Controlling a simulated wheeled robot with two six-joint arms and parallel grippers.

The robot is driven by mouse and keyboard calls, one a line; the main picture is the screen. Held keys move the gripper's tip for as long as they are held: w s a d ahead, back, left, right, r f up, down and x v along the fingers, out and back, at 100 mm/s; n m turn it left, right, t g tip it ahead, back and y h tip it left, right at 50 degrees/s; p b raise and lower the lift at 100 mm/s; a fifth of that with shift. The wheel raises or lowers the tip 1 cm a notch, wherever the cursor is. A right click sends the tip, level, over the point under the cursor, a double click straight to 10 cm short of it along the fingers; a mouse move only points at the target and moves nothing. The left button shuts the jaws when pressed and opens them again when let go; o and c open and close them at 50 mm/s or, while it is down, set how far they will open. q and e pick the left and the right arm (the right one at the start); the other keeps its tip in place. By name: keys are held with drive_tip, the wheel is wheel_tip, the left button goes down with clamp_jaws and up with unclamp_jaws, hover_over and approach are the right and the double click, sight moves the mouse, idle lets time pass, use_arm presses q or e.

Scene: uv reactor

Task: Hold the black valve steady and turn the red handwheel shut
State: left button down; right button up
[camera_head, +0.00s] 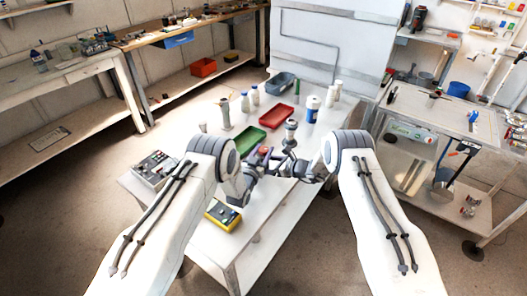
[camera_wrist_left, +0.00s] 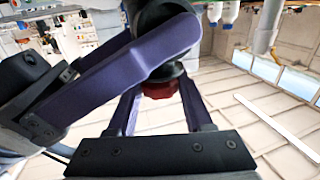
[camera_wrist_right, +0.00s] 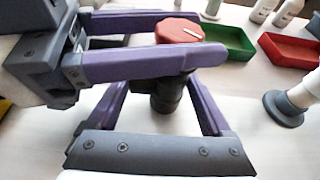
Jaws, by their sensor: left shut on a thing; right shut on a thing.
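The red handwheel (camera_wrist_right: 182,30) with a white mark on its top sits above the black valve (camera_wrist_right: 166,98) in the right wrist view. My right gripper (camera_wrist_right: 160,90) is shut on the black valve's body, one purple finger on each side. My left gripper (camera_wrist_left: 158,85) is shut on the red handwheel, reaching across from the left in the right wrist view. The handwheel also shows between the left fingers in the left wrist view (camera_wrist_left: 161,90), partly covered by a right finger. In the head view my grippers meet over the table and largely hide the valve.
The white table (camera_head: 222,245) carries a green tray (camera_head: 248,140), a red tray (camera_head: 277,117), a grey tub (camera_head: 281,83), several bottles, a yellow box (camera_head: 223,214) and a grey control box (camera_head: 156,170). A pillar with a dark base (camera_wrist_right: 284,107) stands close to the right gripper.

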use_arm(q)
drive_tip(key=shift+r+m+g+h, duration=0.1)
drive_tip(key=shift+m+g+h, duration=1)
drive_tip(key=shift+h, duration=0.5)
drive_tip(key=shift+r+m+g+h, duration=0.1)
drive_tip(key=shift+m+g+h, duration=0.8)
drive_tip(key=shift+m+h, duration=0.55)
drive_tip(key=shift+d+r+m+g+h, duration=0.1)
drive_tip(key=shift+m+g+h, duration=1.35)
drive_tip(key=shift+g+h, duration=0.45)
idle(1.0)
drive_tip(key=shift+m+g, duration=0.3)
drive_tip(key=shift+g, duration=0.2)
idle(1.5)
